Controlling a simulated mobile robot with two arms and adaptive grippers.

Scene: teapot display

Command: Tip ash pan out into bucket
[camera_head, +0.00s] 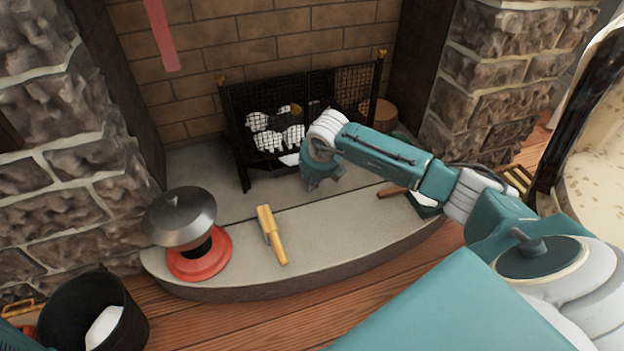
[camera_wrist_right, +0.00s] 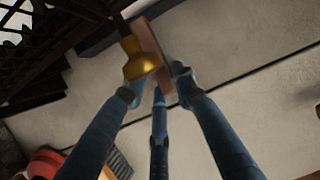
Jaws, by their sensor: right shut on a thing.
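A black bucket (camera_head: 75,318) stands on the floor at the lower left of the head view, with something white inside. My right gripper (camera_head: 322,182) is low over the hearth, in front of the fire grate. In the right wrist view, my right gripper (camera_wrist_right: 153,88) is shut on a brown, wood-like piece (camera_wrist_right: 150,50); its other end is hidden. A pale piece (camera_head: 289,160) shows beside the gripper under the grate; I cannot tell if it is the ash pan. A dark green pan (camera_head: 424,208) with a brown handle and white contents lies at the hearth's right.
The black mesh grate (camera_head: 238,150) has brass knobs, one close in the wrist view (camera_wrist_right: 143,66). Stone pillars flank the fireplace.

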